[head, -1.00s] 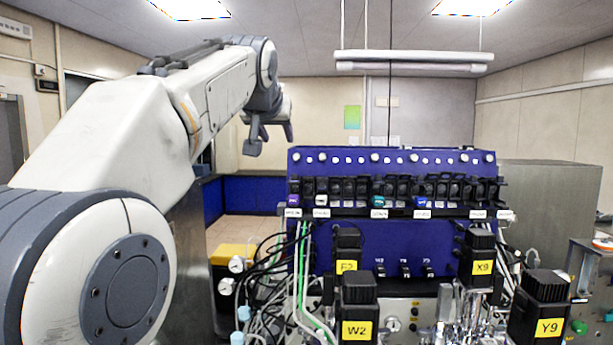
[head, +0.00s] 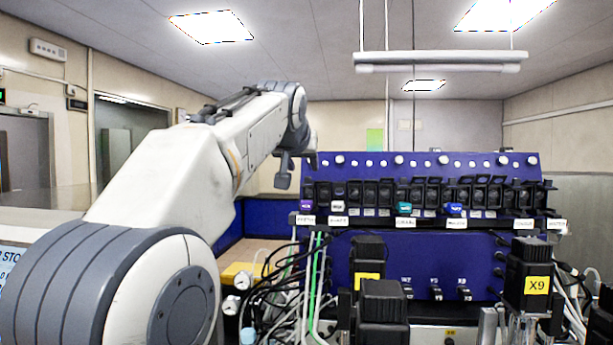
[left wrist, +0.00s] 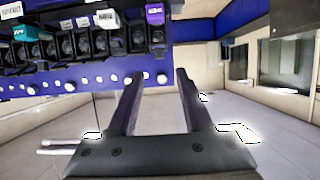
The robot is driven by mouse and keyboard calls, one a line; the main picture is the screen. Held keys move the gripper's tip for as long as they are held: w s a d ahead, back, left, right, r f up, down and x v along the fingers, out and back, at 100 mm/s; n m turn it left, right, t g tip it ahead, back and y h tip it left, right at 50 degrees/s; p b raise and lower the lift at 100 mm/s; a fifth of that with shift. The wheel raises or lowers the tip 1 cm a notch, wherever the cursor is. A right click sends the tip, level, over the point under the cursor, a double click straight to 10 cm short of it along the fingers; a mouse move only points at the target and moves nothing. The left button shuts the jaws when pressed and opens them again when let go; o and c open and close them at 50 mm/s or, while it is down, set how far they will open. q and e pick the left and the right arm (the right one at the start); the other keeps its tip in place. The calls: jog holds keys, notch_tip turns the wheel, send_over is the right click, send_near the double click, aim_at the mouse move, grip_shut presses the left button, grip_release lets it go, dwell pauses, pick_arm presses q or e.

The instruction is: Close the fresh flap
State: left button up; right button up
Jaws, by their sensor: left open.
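A row of black valve units with small flaps (head: 385,193) runs along the sloped top of the blue panel (head: 415,265). Name labels sit below the units, but they are too small to read surely, so I cannot tell which flap is the fresh one. Some flaps towards the right seem raised. My left gripper (head: 287,170) hangs just left of the panel's upper left corner, partly hidden by its own arm. In the left wrist view the gripper (left wrist: 156,78) is open and empty, its fingertips near the panel's end by the purple tag (left wrist: 155,15). My right gripper is out of view.
A teal tag (head: 404,208) and a blue tag (head: 454,209) sit on the row. Black motor blocks, one marked X9 (head: 527,275), stand in front of the panel. Cables and tubes (head: 310,285) hang at its left. The air above the panel is free.

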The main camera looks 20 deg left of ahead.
aim_at(308, 177)
pick_arm(q)
jog(key=p+x, duration=0.2)
jog(key=x, duration=0.5)
jog(key=shift+w+f, duration=0.1)
jog(key=shift+w, duration=0.15)
grip_shut()
